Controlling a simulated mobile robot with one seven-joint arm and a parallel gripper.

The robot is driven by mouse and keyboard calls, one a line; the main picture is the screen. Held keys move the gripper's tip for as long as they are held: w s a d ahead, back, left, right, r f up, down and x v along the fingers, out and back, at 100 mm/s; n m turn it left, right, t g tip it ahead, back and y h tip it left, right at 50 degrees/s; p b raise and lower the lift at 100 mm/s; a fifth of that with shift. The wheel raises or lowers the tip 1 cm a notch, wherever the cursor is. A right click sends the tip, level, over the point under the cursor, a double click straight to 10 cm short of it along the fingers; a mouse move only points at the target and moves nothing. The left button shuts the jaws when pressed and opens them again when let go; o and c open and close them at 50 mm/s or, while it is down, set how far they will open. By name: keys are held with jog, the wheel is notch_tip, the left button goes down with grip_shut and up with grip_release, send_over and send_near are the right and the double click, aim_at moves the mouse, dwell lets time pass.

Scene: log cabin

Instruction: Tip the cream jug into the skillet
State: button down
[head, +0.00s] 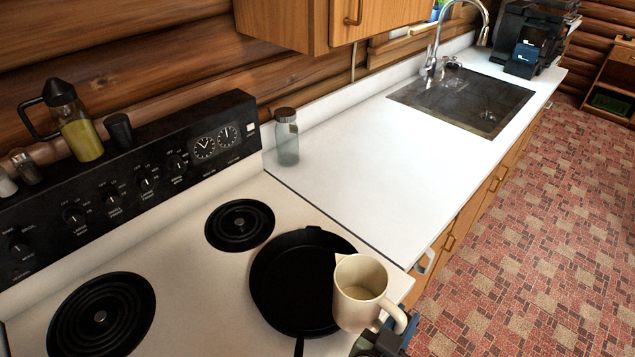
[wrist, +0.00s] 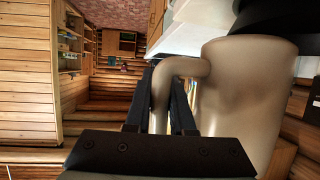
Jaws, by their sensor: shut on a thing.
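The cream jug (head: 359,288) is over the right edge of the black skillet (head: 288,275) in the head view. The jug looks close to upright, with its spout toward the skillet and its handle toward the lower right. My gripper (head: 392,336) is shut on the handle. In the wrist view the fingers of my gripper (wrist: 175,105) close around the handle of the jug (wrist: 240,95), and the skillet (wrist: 275,18) shows dark at the top right. The skillet sits on the stove's front right burner, its handle pointing to the bottom edge. The jug's contents cannot be made out.
Two bare burners, one behind (head: 240,225) and one to the left (head: 101,314), flank the skillet. An oil bottle (head: 75,125) and shakers stand on the stove's back panel.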

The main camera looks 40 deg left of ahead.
aim_at(378, 267)
jog(key=a+r+n+h+p, duration=0.1)
jog(key=a+r+p, duration=0.1)
jog(key=a+r+n+h+p, duration=0.1)
jog(key=a+r+n+p, duration=0.1)
jog(key=a+r+n+h+p, duration=0.1)
jog(key=n+h+p, duration=0.1)
jog(key=shift+w+a+r+g, duration=0.3)
jog(key=shift+w+a+r, duration=0.1)
jog(key=shift+w+a+r+n+h+p, duration=0.1)
jog(key=shift+a+r+n+h+p, duration=0.2)
jog(key=shift+r+p, duration=0.35)
jog(key=shift+a+r+n+h+p, duration=0.1)
jog(key=shift+r+n+h+p, duration=0.25)
jog(key=shift+r+p, duration=0.2)
jog(key=shift+a+n, duration=0.2)
jog(key=shift+n, duration=0.05)
jog(key=shift+a+f+n+h+b, duration=0.35)
jog(key=shift+f+n+h+b, duration=0.1)
jog(key=shift+b, duration=0.15)
jog(key=w+a+r+n+t+h+b, duration=0.1)
jog(key=a+r+n+h+b, duration=0.2)
jog(key=a+n, duration=0.3)
jog(key=shift+a+r+h, duration=0.15)
jog(key=shift+a+h, duration=0.25)
jog(key=shift+a, duration=0.8)
